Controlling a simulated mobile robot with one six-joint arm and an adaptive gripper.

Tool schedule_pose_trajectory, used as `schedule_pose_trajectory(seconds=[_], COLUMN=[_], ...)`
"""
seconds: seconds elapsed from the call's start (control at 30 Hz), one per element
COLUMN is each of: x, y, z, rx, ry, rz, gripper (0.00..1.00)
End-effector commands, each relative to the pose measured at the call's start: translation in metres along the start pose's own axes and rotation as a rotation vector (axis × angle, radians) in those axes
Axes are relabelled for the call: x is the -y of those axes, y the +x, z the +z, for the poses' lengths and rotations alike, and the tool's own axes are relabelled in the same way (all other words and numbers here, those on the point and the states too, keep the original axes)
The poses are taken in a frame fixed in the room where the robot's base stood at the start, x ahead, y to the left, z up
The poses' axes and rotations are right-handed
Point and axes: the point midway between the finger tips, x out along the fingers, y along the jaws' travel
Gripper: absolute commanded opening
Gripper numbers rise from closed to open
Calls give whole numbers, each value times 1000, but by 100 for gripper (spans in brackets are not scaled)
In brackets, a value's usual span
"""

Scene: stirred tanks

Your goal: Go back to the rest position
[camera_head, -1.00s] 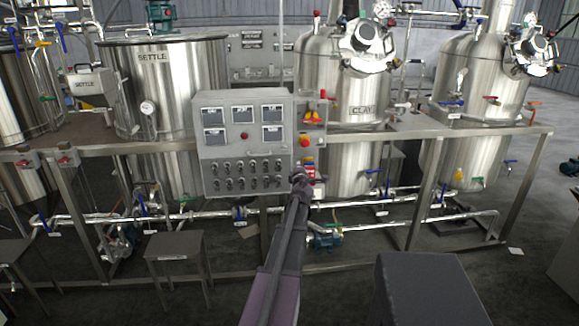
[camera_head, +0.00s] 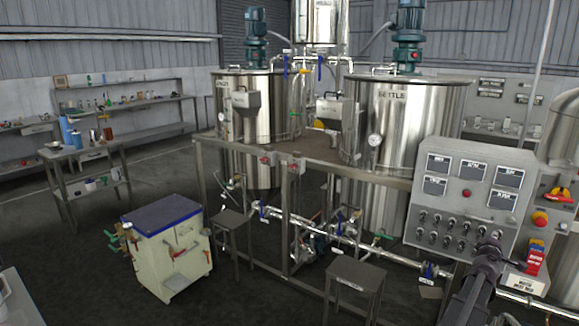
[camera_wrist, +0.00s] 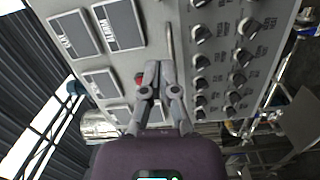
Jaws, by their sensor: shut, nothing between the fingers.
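My gripper (camera_head: 492,242) shows at the lower right of the head view, at the end of my dark arm, in front of the grey control panel (camera_head: 468,172). In the wrist view, my gripper (camera_wrist: 160,68) has its two fingers close together, shut with nothing held. Behind them is the panel face, tilted in the picture, with labelled displays (camera_wrist: 110,24) on the left and rows of black knobs (camera_wrist: 203,58) on the right. A red button (camera_wrist: 139,79) is partly hidden by a finger. Whether the fingers touch the panel I cannot tell.
A stool (camera_head: 356,285) and a white cabinet with a blue lid (camera_head: 165,215) stand on the floor. Open floor (camera_head: 90,270) lies at the left.

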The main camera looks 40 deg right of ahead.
Motion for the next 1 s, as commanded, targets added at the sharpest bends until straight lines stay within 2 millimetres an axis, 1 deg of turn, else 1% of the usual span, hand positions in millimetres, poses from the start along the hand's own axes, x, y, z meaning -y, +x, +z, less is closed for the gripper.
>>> schedule_pose_trajectory(seconds=[0.03, 0.07, 0.1, 0.37, 0.4, 0.57, 0.6, 0.77, 0.8, 1.0], x=[1, 2, 3, 16, 18, 29, 32, 44, 48, 66], y=[-4, -6, -8, -31, -35, -55, -61, -86, -93, -131], z=[-20, -30, -43, -124, -137, -184, -196, -242, -253, -307], rx=[-3, -1, 0, 14, 16, 25, 28, 37, 39, 52], ry=[22, 36, 55, 172, 191, 257, 274, 333, 348, 411], rz=[-3, -6, -9, -51, -60, -104, -117, -173, -189, -277], gripper=[0, 0, 0, 0, 0, 0, 0, 0, 0, 0])
